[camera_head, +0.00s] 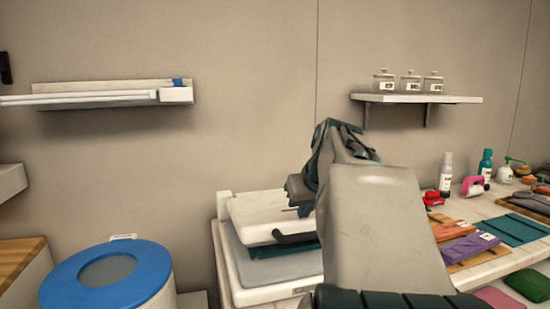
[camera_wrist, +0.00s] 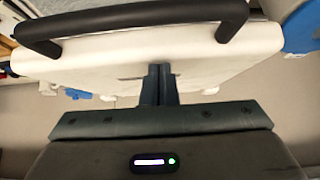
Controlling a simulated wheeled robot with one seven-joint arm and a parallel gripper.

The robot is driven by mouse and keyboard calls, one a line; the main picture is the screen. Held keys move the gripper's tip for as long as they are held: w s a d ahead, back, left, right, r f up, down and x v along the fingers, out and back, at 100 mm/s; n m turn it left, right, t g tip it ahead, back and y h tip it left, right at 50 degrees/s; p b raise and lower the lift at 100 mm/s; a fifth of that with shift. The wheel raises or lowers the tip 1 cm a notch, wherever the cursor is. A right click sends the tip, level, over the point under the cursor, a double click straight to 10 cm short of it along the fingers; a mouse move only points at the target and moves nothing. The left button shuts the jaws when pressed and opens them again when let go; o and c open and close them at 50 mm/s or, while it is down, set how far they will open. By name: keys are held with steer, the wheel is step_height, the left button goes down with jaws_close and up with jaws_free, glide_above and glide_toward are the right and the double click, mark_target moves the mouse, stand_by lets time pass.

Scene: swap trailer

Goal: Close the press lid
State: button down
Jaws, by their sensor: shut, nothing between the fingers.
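The press (camera_head: 243,293) stands at lower middle in the head view, left of my arm, with a white body and a grey padded bed (camera_head: 235,255). Its white lid (camera_head: 262,212) is over the bed, slightly tilted, with a gap showing. Dark teal cloth (camera_head: 268,252) lies between lid and bed. The lid's black handle (camera_head: 290,238) is at its front edge; it also crosses the top of the wrist view (camera_wrist: 135,16). My gripper (camera_head: 304,211) is shut and empty, its fingertips (camera_wrist: 158,72) at the white lid (camera_wrist: 100,55). I cannot tell whether they touch it.
A blue-rimmed round bin (camera_head: 62,285) stands left of the press. A bench (camera_head: 490,212) on the right holds folded cloths and bottles. Wall shelves hang at left (camera_head: 100,98) and right (camera_head: 455,99), the right one with jars. My arm hides the press's right side.

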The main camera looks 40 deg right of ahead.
mark_target(306, 236)
steer(key=shift+s+a+f+t+h+b, duration=0.1)
steer(key=shift+s+f+t+b, duration=0.2)
steer(key=shift+f+b, duration=0.85)
steer(key=shift+s+a+f+t+h+b, duration=0.1)
steer(key=shift+f+t+b, duration=0.25)
steer(key=shift+f+b, duration=0.85)
steer(key=shift+s+a+f+t+h+b, duration=0.1)
steer(key=shift+s+f+t+b, duration=0.2)
steer(key=shift+f+b, duration=0.85)
steer(key=shift+r+b, duration=0.3)
steer(key=shift+b, duration=0.3)
